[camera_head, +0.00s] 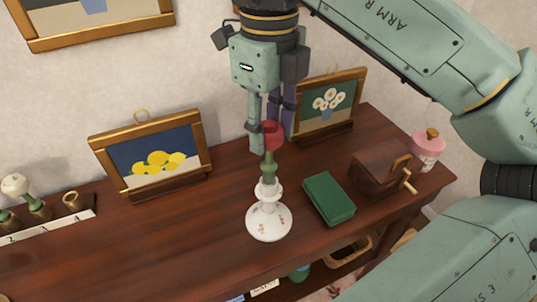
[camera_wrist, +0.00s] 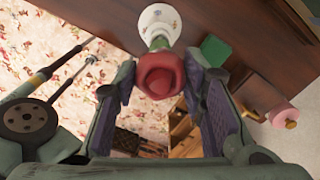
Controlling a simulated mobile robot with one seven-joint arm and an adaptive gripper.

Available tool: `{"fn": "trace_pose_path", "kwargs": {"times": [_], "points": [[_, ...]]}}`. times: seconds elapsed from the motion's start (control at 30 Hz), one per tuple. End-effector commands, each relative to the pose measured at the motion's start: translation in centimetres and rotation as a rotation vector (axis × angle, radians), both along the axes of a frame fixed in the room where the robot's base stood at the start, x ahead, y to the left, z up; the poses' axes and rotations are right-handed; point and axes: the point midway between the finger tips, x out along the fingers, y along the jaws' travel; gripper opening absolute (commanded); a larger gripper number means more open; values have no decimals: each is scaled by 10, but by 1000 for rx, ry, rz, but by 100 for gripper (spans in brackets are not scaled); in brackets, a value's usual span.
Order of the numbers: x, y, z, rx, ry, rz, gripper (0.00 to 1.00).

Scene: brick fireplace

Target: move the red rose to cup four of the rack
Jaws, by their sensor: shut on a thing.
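The red rose (camera_head: 271,135) has a green stem and stands upright in the white vase (camera_head: 268,222) with a wide round foot. The stem's lower end is hidden in or behind the vase's mouth. My gripper (camera_head: 269,142) is shut on the rose, pointing down, with one finger on either side. In the wrist view the red bloom (camera_wrist: 160,75) is between the fingers of my gripper (camera_wrist: 161,82). The rack (camera_head: 62,226) is at the far left, partly cut off. A white flower (camera_head: 15,185) stands in one cup; the rightmost cup (camera_head: 73,200) looks empty. Its small numbers are hard to read.
A green book (camera_head: 329,198), a wooden box with a crank (camera_head: 383,171) and a pink jar (camera_head: 427,150) are right of the vase. A lemon picture (camera_head: 153,157) and a daisy picture (camera_head: 326,105) stand at the back. The tabletop between rack and vase is clear.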

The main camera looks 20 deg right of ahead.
Motion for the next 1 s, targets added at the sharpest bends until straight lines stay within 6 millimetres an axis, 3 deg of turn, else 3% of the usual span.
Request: {"fn": "trace_pose_path", "kwargs": {"times": [1.0], "points": [[0, 0, 22, 0, 0, 0, 18]]}}
